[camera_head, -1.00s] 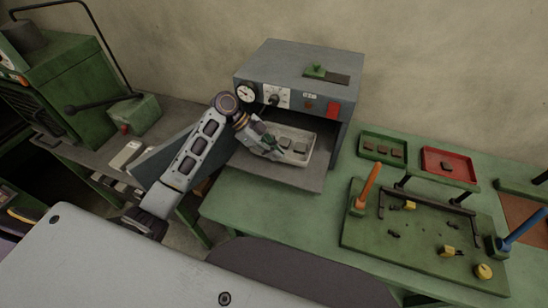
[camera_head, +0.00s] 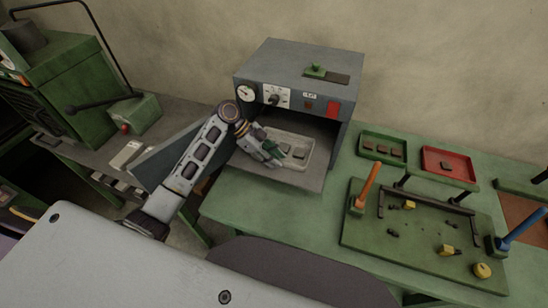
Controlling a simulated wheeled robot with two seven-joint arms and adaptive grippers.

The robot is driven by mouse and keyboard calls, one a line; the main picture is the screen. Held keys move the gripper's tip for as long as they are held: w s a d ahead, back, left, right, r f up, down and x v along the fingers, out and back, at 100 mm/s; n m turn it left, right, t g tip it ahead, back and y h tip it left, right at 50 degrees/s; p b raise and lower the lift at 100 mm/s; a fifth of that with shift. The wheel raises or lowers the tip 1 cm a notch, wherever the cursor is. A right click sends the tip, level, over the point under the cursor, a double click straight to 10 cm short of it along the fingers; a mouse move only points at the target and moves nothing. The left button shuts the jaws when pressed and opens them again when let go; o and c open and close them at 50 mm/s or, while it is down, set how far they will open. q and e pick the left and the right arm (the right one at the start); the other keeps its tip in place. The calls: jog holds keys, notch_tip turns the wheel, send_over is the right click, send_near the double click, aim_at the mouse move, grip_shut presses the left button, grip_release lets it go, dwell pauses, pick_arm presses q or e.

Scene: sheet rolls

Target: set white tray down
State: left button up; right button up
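The white tray (camera_head: 303,141), pale and shallow with small dark pieces in it, is at the mouth of the grey oven (camera_head: 300,78), over its lowered door plate (camera_head: 300,181). It looks level and very near or on the plate; contact cannot be seen clearly. My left gripper (camera_head: 276,158) is at the tray's left side and covers part of its rim. The frame does not show whether its fingers grip the rim. My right gripper is out of view.
On the green table, right of the oven, are a green tray (camera_head: 363,147) and a red tray (camera_head: 471,172), each with dark pieces. A green board (camera_head: 375,246) with orange- and blue-handled tools lies in front. A green machine (camera_head: 75,75) stands left.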

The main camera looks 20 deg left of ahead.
pick_arm(q)
jog(key=shift+r, duration=0.1)
jog(key=shift+r, duration=0.1)
jog(key=shift+b+v, duration=0.55)
jog(key=shift+v, duration=3.15)
